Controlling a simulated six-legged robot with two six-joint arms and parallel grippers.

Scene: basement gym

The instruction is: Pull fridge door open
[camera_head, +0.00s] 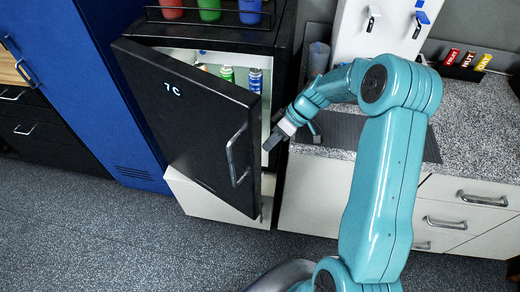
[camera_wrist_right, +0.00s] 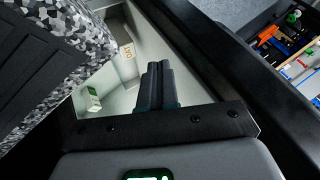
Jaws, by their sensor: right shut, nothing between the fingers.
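The black fridge door (camera_head: 190,125) shows "7 C" and stands partly open, its free edge swung out toward the right front. Its silver handle (camera_head: 237,155) is on the outer face near that edge. The lit white interior (camera_head: 266,97) shows behind it with several cans. My right gripper (camera_head: 270,143) is shut and empty at the opening, beside the door's free edge, apart from the handle. In the right wrist view, its closed fingers (camera_wrist_right: 158,80) point toward the white interior. I cannot tell whether they touch the door. My left gripper is not in view.
A speckled counter (camera_head: 462,115) with a dark mat and drawers (camera_head: 445,222) stands right of the fridge. A blue locker (camera_head: 75,75) stands left. Colored cups (camera_head: 209,10) sit on top of the fridge. The floor (camera_head: 120,235) in front is clear.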

